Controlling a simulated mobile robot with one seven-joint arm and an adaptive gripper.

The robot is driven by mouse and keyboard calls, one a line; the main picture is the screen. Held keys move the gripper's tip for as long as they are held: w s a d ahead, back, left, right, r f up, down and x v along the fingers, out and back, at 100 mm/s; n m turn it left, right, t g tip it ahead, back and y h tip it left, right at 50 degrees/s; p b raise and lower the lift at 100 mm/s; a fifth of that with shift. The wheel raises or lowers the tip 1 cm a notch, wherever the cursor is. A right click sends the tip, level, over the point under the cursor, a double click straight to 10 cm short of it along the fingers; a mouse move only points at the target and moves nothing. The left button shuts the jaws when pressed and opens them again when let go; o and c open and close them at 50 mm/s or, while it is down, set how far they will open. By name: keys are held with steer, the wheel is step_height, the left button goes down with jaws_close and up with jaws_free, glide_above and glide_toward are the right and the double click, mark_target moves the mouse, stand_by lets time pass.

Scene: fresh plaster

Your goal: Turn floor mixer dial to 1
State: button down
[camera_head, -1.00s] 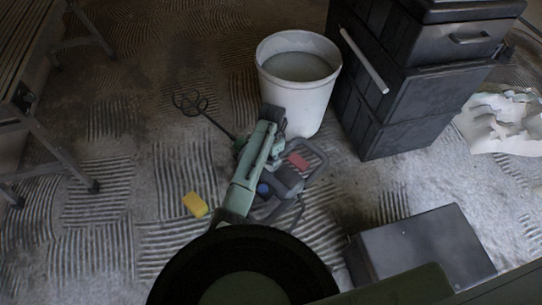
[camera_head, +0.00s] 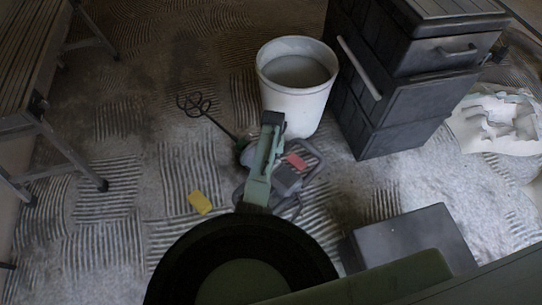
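The floor mixer (camera_head: 290,178) lies on the floor in the middle of the head view. It has a dark grey body and handle frame, with a red patch on it. Its shaft runs up and left to a wire whisk (camera_head: 194,105). My green arm crosses in front of the mixer and hides much of its left side. I cannot make out the dial or its setting.
A white bucket (camera_head: 296,100) with grey contents stands just behind the mixer. Stacked black toolboxes (camera_head: 415,105) stand to its right. A dark box (camera_head: 410,245) is at front right, a yellow sponge (camera_head: 200,203) at left. A bench (camera_head: 30,80) stands far left.

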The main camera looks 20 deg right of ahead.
steer(key=n+p, duration=0.1)
steer(key=n, duration=0.5)
steer(key=shift+r+p, duration=0.1)
steer(key=shift+p, duration=0.25)
steer(key=n+p, duration=0.1)
steer(key=n, duration=0.6)
stand_by(0.4)
steer(key=c, duration=1.3)
jaws_free()
steer(key=shift+c, duration=0.2)
step_height(320, 180, up, 12)
steer(key=shift+w, duration=0.15)
